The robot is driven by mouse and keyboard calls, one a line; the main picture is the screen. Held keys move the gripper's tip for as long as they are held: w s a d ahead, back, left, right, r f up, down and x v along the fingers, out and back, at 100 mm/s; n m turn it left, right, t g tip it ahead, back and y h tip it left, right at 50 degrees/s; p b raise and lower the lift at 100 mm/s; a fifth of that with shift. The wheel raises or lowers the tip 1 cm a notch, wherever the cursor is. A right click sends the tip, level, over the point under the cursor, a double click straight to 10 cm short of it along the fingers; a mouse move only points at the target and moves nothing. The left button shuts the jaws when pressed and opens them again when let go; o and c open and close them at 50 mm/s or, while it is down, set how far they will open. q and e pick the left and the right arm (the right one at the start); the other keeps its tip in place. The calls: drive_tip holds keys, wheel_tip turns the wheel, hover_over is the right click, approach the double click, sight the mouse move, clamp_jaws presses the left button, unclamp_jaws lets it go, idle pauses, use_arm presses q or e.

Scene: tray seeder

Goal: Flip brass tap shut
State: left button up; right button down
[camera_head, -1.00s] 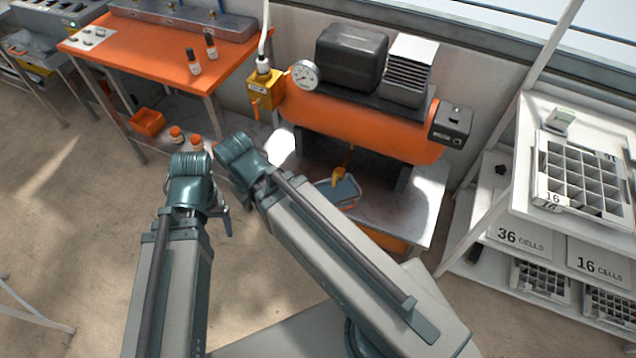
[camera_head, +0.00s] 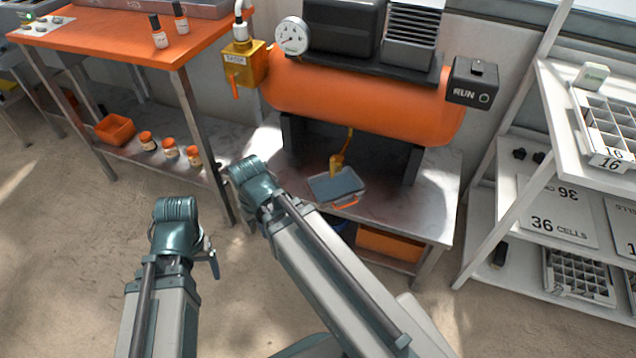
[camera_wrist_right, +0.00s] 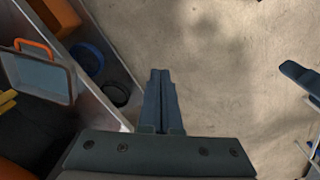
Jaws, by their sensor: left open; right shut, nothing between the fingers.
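Two brass-coloured fittings show in the head view. A brass block (camera_head: 243,64) with an orange lever (camera_head: 235,88) pointing down sits at the left end of the orange compressor tank (camera_head: 360,105). A small brass tap-like piece (camera_head: 337,163) hangs under the tank, above a grey-blue tray (camera_head: 336,184) with an orange handle. My left gripper (camera_head: 213,262) is open, low over the floor, away from both fittings. My right gripper shows in the right wrist view (camera_wrist_right: 160,100), shut and empty, apart from the fittings. In the head view its fingers are mostly hidden behind its wrist.
A metal bench (camera_head: 435,205) holds the compressor, with an orange bin (camera_head: 388,246) below. An orange table (camera_head: 110,40) with bottles stands left, with orange-lidded jars (camera_head: 170,149) on its lower shelf. A white rack (camera_head: 500,230) stands right. Floor at the left is clear.

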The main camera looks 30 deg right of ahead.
drive_tip(key=w+d+f+h+b, duration=0.2)
drive_tip(key=d+f+b, duration=0.2)
drive_tip(key=f+b, duration=0.5)
drive_tip(key=w+d+f+h+b, duration=0.2)
drive_tip(key=w+d+f+b, duration=0.15)
drive_tip(key=f+b, duration=0.5)
drive_tip(key=w+d+r+h, duration=0.4)
drive_tip(key=d+r+h, duration=0.1)
drive_tip(key=r+h, duration=0.25)
drive_tip(key=w+a+r+t+h, duration=0.1)
drive_tip(key=a+r+h, duration=0.1)
drive_tip(key=r, duration=0.4)
drive_tip(key=w+a+r+t+h, duration=0.1)
drive_tip(key=w+a+r+h, duration=0.1)
drive_tip(key=r, duration=0.4)
drive_tip(key=shift+w+h, duration=0.2)
drive_tip(key=shift+h, duration=0.65)
